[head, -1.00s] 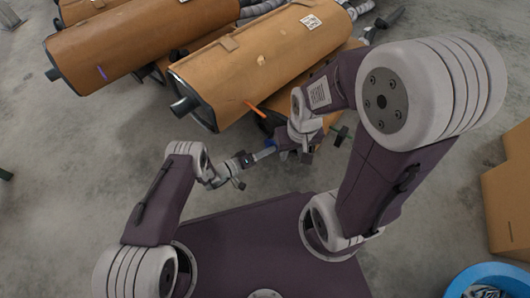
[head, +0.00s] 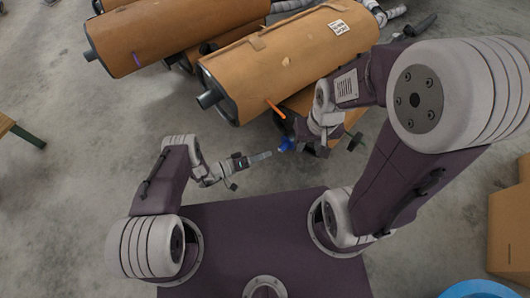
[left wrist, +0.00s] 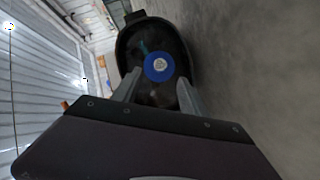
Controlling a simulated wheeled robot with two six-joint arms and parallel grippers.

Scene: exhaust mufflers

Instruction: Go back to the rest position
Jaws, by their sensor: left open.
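In the head view my left gripper (head: 264,156) is low centre and points right. Its two fingers also show, spread apart, in the left wrist view (left wrist: 160,92), with nothing seen clamped between them. My right gripper (head: 300,146) is just beyond its tip, small and partly hidden by its own arm. A small blue piece (head: 286,144) is at the right gripper, close to the left fingertips. In the left wrist view a blue disc with a pale centre (left wrist: 158,67) shows in front of a dark oval shape. I cannot tell whether the right jaws hold the blue piece.
Brown mufflers (head: 290,65) lie just ahead, with an orange stick (head: 275,109) beside the nearer one, close to my right arm. A brown box (head: 508,230) and a blue bin rim (head: 478,289) are at right. A table corner (head: 8,125) is at left. Grey floor at left is clear.

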